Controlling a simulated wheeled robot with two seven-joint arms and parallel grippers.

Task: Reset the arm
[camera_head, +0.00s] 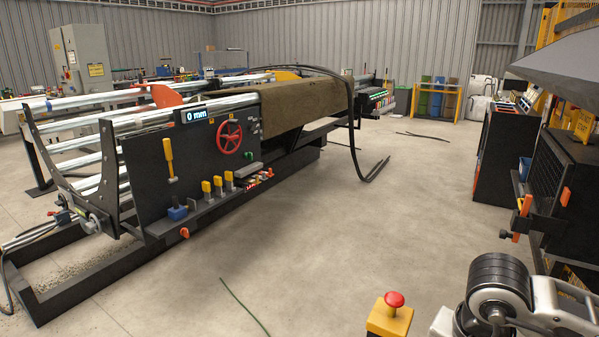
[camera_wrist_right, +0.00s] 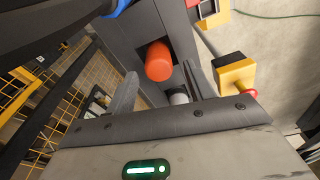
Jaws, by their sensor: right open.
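In the right wrist view my right gripper (camera_wrist_right: 163,78) is open, with its two grey fingers spread apart. A round orange knob (camera_wrist_right: 158,62) on a dark panel shows between and beyond the fingers. I cannot tell whether they touch it. A small pale cylinder (camera_wrist_right: 179,97) sits just below the knob in the picture. In the head view my right arm (camera_head: 510,300) comes in at the lower right corner, and its gripper does not show there. My left arm and gripper are in neither view.
A turf roll machine (camera_head: 190,165) with a red handwheel (camera_head: 229,137) stands at left, green-brown turf (camera_head: 300,105) over its rollers. A black cabinet (camera_head: 565,175) with orange handles is at right. A yellow box (camera_head: 390,317) with a red button stands near my right arm. The middle floor is mostly clear.

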